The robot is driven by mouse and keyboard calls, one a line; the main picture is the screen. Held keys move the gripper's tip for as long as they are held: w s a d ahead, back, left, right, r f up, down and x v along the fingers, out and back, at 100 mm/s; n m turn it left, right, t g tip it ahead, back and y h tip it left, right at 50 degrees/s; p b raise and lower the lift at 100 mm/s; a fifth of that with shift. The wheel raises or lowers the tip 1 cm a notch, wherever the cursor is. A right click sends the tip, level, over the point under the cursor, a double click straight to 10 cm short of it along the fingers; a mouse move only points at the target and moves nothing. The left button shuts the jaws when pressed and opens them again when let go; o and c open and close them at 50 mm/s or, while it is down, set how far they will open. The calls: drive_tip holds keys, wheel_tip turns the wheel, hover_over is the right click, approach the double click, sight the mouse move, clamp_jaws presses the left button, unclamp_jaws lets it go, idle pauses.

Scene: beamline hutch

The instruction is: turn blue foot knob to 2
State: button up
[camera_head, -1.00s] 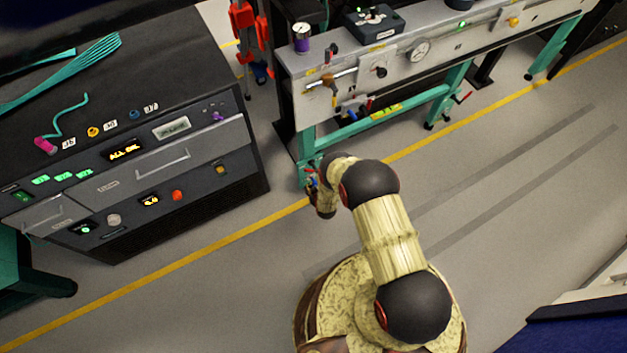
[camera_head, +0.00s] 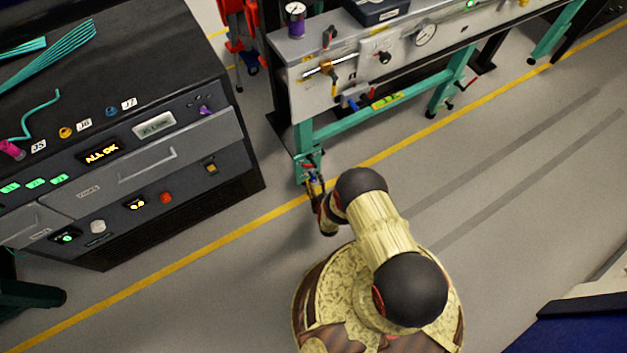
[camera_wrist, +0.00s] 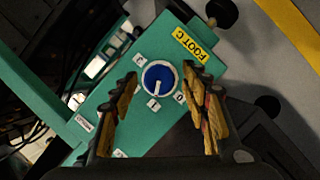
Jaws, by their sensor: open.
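The blue knob (camera_wrist: 160,76) sits on a teal foot plate (camera_wrist: 158,130) with a yellow label reading FOOT C (camera_wrist: 191,45). In the head view my gripper (camera_head: 314,184) is low at the near left leg of the teal bench frame (camera_head: 307,140), and the knob cannot be made out there.
A dark control cabinet (camera_head: 150,205) with lit displays stands at the left. The instrument bench (camera_head: 400,50) runs across the back. A yellow floor line (camera_head: 240,235) passes by the leg. Dark cables (camera_wrist: 50,60) lie left of the plate.

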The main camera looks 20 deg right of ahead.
drive_tip(key=shift+x, duration=0.8)
drive_tip(key=c, duration=0.3)
drive_tip(key=c, duration=0.8)
drive_tip(key=shift+c, duration=0.5)
